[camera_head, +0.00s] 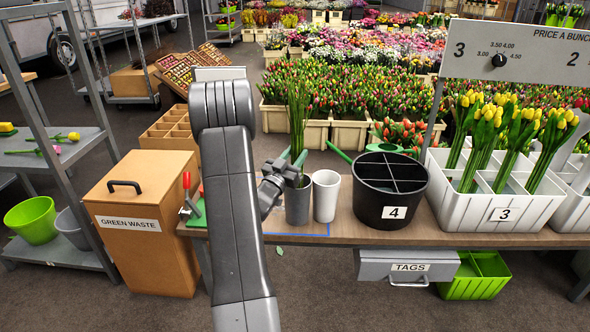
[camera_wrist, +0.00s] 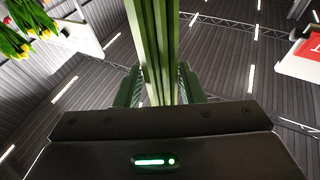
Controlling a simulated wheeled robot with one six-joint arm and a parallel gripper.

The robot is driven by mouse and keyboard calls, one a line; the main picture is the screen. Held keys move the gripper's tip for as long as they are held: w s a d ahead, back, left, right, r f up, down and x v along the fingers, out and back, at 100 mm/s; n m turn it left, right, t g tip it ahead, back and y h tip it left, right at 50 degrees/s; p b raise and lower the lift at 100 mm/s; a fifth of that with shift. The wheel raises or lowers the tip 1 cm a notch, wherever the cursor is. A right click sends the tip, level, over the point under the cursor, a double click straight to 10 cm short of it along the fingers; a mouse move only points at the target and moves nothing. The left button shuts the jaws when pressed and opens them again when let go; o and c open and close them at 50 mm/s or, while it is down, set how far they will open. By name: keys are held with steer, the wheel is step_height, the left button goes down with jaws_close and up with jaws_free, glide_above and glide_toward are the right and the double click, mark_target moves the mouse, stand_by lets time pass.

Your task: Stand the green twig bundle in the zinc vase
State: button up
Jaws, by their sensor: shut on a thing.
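The green twig bundle (camera_head: 298,112) stands upright above the grey zinc vase (camera_head: 298,207) on the wooden table. My gripper (camera_head: 287,170) is shut on the bundle low down, just over the vase. The bundle's lower end meets the vase's mouth in the head view; how deep it sits inside is hidden. In the wrist view the bundle's stems (camera_wrist: 153,45) run between the two dark green fingers (camera_wrist: 155,88). The vase does not show in the wrist view.
A white vase (camera_head: 326,196) stands close to the right of the zinc vase. Further right are a black divided bucket (camera_head: 391,212) marked 4 and a white tulip crate (camera_head: 462,212) marked 3. A brown green-waste bin (camera_head: 150,250) stands left.

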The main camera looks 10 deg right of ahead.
steer(key=shift+f+b, duration=0.4)
steer(key=shift+f, duration=1.55)
steer(key=shift+f, duration=0.15)
steer(key=o, duration=1.2)
steer(key=shift+o, duration=0.2)
steer(key=p+v, duration=0.1)
steer(key=v, duration=1)
steer(key=shift+s+a, duration=0.3)
steer(key=shift+s, duration=0.05)
